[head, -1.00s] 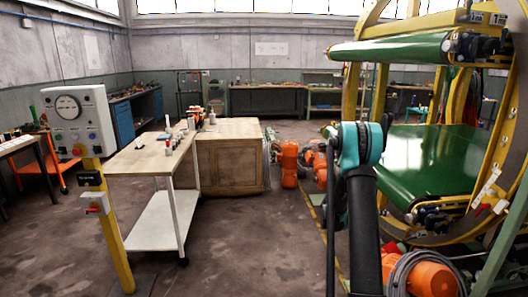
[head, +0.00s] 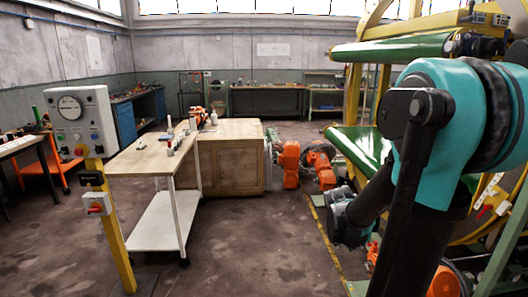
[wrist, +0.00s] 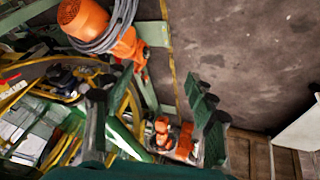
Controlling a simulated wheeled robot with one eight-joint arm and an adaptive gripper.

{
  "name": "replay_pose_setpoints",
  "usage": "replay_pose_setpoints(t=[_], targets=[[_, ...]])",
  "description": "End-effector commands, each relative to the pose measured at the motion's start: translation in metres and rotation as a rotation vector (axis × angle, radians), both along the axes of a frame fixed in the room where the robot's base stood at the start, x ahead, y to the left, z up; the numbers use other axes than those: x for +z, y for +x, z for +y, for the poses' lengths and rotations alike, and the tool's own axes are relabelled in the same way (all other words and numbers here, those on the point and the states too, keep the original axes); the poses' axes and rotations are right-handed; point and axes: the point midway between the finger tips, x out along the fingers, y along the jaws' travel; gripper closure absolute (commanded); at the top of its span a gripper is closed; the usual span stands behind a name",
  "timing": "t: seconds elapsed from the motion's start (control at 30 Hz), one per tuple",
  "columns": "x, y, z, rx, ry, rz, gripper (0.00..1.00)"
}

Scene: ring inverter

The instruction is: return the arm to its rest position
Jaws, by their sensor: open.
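My arm (head: 430,150), teal and black, is folded close to the head camera and fills the right of the head view. Its teal elbow is high, and a dark forearm slopes down and left to a teal and black joint near the floor. My gripper (wrist: 150,95) shows in the wrist view with its two dark, green-padded fingers spread wide and nothing between them. In the head view I cannot make out the fingers. The wrist camera looks down over the brown floor.
The ring machine with its green belt (head: 362,145) stands at right, partly hidden by my arm. Orange motors (head: 290,165) sit beyond. A control post (head: 82,120), a white-legged table (head: 140,162) and a wooden cabinet (head: 230,165) stand left. The centre floor (head: 260,240) is clear.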

Motion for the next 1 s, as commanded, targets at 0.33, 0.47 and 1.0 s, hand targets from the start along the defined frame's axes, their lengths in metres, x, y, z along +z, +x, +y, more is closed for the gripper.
replay_pose_setpoints(t=[0.33,0.47,1.0], targets=[[-0.02,-0.099,0.077,0.233,0.2,0.022,0.43],[-0.026,-0.118,0.093,0.286,0.242,0.02,0.43],[-0.028,-0.127,0.1,0.311,0.262,0.019,0.43]])
